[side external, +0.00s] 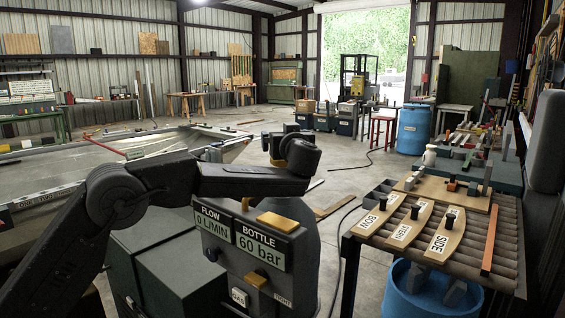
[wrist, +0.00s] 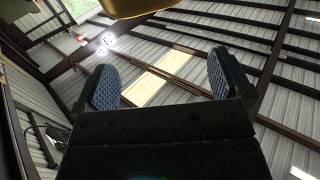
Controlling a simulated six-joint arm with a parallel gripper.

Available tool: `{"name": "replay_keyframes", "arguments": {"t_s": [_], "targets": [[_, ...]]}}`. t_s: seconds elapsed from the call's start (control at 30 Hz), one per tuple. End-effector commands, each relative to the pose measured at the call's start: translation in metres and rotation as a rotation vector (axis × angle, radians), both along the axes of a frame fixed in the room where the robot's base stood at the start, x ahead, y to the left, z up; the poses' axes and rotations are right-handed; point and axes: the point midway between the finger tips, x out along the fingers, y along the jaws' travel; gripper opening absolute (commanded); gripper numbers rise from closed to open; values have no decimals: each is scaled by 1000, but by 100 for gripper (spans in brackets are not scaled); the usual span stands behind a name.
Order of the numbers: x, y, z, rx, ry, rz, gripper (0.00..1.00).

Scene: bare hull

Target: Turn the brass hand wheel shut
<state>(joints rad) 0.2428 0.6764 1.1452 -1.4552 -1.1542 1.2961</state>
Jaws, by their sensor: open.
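A grey gauge box (side external: 262,240) stands at lower centre in the side view, reading flow 0 L/MIN and bottle 60 bar. A flat brass-coloured piece (side external: 277,222) lies on its top, and a small brass-coloured knob (side external: 256,276) is on its front near the GAS and TIGHT labels. I cannot tell which is the hand wheel. My gripper (side external: 273,143) is above and behind the box, apart from both. In the wrist view my gripper (wrist: 162,80) is open, with nothing between its blue pads. A blurred brass-coloured shape (wrist: 135,8) crosses the top edge there.
A slatted table (side external: 505,255) at right holds wooden pieces marked BOW, STERN and SIDE. A metal hull (side external: 80,190) lies at left. A blue barrel (side external: 413,130) stands further back. Open floor (side external: 335,165) lies behind the box. The wrist view faces the roof.

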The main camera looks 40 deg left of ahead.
Motion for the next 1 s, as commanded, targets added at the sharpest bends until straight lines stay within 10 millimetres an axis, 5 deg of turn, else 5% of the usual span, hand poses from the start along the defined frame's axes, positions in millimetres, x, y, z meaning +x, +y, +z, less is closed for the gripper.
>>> {"name": "replay_keyframes", "arguments": {"t_s": [0.43, 0.63, 1.0], "targets": [[0, 0, -71, 0, 4, 0, 97], [15, 19, -69, -2, -1, 1, 97], [19, 24, -68, -2, 0, -1, 97]]}}
